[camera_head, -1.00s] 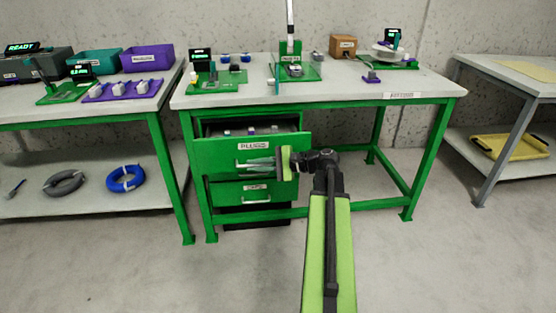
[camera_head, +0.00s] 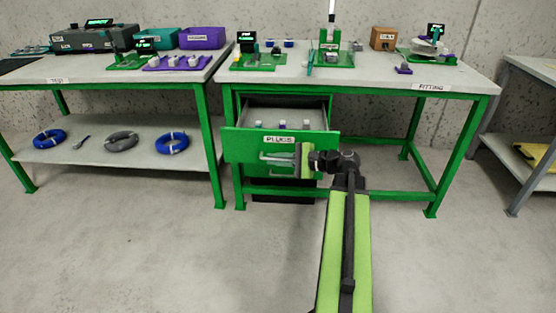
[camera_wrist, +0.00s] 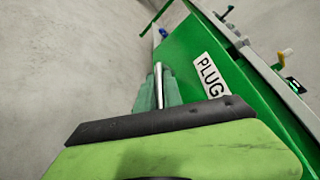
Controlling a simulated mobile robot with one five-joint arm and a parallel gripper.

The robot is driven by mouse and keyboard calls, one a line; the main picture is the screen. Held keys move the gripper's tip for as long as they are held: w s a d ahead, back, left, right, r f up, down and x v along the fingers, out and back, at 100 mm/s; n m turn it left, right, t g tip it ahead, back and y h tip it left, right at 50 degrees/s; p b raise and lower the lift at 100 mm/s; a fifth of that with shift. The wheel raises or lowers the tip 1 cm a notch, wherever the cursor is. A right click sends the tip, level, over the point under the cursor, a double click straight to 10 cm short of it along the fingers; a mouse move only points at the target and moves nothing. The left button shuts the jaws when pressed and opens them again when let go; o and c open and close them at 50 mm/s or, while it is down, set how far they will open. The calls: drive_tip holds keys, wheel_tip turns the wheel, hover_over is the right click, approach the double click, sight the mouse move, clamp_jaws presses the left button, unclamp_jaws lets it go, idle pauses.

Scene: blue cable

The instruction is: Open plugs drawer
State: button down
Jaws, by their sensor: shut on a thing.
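The green plugs drawer (camera_head: 240,147) is pulled out from the cabinet under the fitting bench, with a label reading PLUGS on its front. Several small pale and grey things stand inside it toward the front. My gripper (camera_head: 282,158) is at the drawer front, shut on the metal bar handle (camera_wrist: 158,85). In the wrist view the fingers sit around the handle, and the drawer front with its label (camera_wrist: 209,75) is to the right. The gripper body hides part of the drawer front's right side.
The fitting bench (camera_head: 350,75) stands over the cabinet, with green fixtures on top. A second bench at left has blue and grey cable coils (camera_head: 121,141) on its lower shelf. A grey bench (camera_head: 530,75) stands at right. The floor in front is clear.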

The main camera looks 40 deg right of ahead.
drive_tip(key=shift+s+d, duration=0.15)
drive_tip(key=shift+d, duration=0.1)
drive_tip(key=c, duration=1.8)
unclamp_jaws()
drive_tip(key=shift+s+d, duration=0.1)
drive_tip(key=shift+d, duration=0.1)
drive_tip(key=shift+o, duration=0.2)
drive_tip(key=p+v, duration=0.3)
drive_tip(key=v, duration=1.4)
drive_tip(key=shift+s+p, duration=0.25)
drive_tip(key=shift+p, duration=0.1)
drive_tip(key=shift+d, duration=0.1)
